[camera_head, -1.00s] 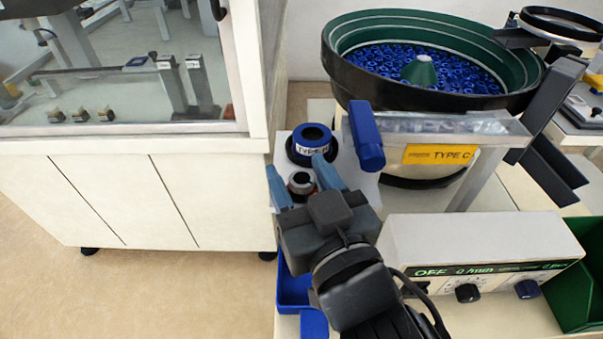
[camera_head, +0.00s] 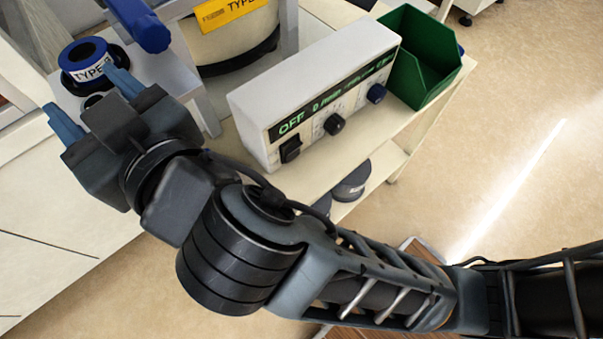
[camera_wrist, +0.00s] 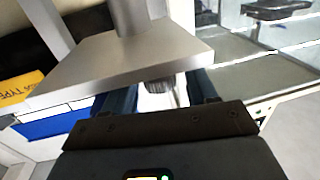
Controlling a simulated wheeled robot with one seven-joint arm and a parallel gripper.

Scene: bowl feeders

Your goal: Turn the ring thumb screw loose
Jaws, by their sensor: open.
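My gripper (camera_head: 92,101) is open, with two blue fingers spread apart at the left of the head view. A small round grey knob (camera_head: 93,100), which looks like the ring thumb screw, shows partly between the fingers. In the wrist view, a short ribbed grey cylinder (camera_wrist: 158,86) sits under a grey metal plate (camera_wrist: 120,68), between my open fingers (camera_wrist: 160,96). I see no finger clearly touching it. A blue ring (camera_head: 84,51) with a white "TYPE" label stands just beyond the fingers on a black base.
A blue bar (camera_head: 138,24) overhangs close to the right of the ring. A white control box (camera_head: 310,72) reading OFF stands right of my gripper, with a green bin (camera_head: 415,65) beyond it. The feeder's pale base (camera_head: 235,40) is behind. Open floor lies at the right.

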